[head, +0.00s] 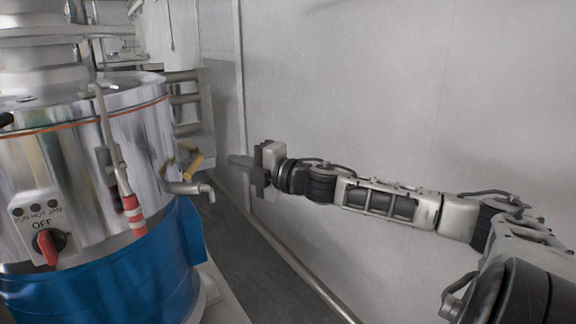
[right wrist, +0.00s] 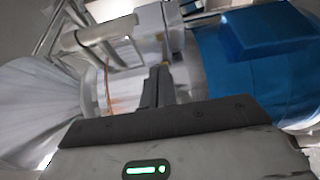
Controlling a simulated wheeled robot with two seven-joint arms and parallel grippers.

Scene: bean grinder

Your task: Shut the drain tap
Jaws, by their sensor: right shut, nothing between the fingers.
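The drain tap (head: 190,187) is a short metal spout on the right side of the steel drum, bent down at its end. Its yellow handle (head: 194,167) sits above the spout and slants up to the right. My right gripper (head: 232,160) is shut and empty, its fingers pointing left toward the yellow handle. In the picture the fingertips are a little right of the handle, with a visible gap. My left gripper is not in view.
The base also shows in the right wrist view (right wrist: 225,75). A pale wall (head: 370,90) stands behind my right arm. Floor shows between.

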